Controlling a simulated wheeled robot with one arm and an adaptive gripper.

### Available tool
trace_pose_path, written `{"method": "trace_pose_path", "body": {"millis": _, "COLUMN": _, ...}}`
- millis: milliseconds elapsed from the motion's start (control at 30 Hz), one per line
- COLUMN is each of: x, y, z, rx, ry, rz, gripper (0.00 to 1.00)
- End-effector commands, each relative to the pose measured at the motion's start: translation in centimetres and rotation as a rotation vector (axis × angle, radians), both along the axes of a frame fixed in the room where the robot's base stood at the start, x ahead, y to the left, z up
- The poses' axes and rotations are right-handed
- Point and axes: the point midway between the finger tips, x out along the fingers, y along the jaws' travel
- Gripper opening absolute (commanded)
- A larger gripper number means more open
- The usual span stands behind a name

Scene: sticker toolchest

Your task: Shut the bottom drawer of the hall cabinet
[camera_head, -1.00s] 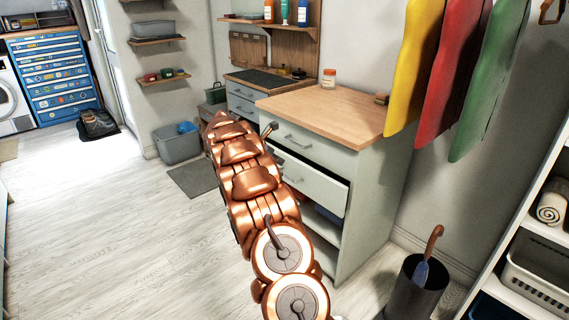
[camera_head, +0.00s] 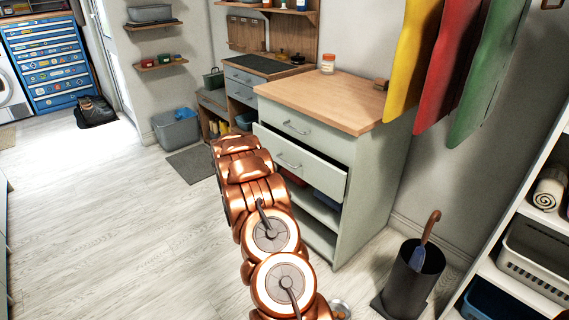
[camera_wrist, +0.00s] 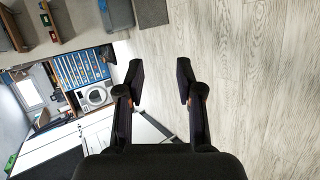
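The hall cabinet (camera_head: 367,182), pale grey-green with a wooden top (camera_head: 325,100), stands right of centre in the head view. Its top drawer (camera_head: 308,125) is shut. Its lower drawer (camera_head: 310,170), with a bar handle (camera_head: 288,162), sticks out partway. Open shelves lie below it. My copper arm rises in front of the cabinet's left side and covers part of that area; my gripper is not distinguishable in the head view. In the wrist view my gripper (camera_wrist: 160,80) has two dark fingers apart with nothing between them. The drawer is not clearly seen there.
A dark umbrella bin (camera_head: 412,280) stands right of the cabinet, beside a white shelf unit (camera_head: 520,285). A workbench (camera_head: 240,88), a grey bin (camera_head: 177,132) and a dark mat (camera_head: 192,165) are behind. The pale floor at left is clear.

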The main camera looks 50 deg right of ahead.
Motion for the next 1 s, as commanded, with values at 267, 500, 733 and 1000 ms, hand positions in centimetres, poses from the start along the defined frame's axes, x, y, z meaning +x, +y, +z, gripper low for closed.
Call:
{"method": "trace_pose_path", "body": {"millis": 267, "x": -3.0, "y": -5.3, "z": -0.4, "rx": -0.036, "ry": -0.28, "rz": -0.319, "gripper": 0.36}}
{"method": "trace_pose_path", "body": {"millis": 500, "x": -11.2, "y": -10.2, "z": -1.2, "rx": -0.167, "ry": -0.389, "rz": -0.645, "gripper": 0.36}}
{"method": "trace_pose_path", "body": {"millis": 733, "x": -16.7, "y": -11.8, "z": -1.6, "rx": -0.263, "ry": -0.4, "rz": -0.811, "gripper": 0.36}}
{"method": "trace_pose_path", "body": {"millis": 1000, "x": -17.1, "y": -13.4, "z": -2.0, "rx": -0.274, "ry": -0.402, "rz": -0.832, "gripper": 0.36}}
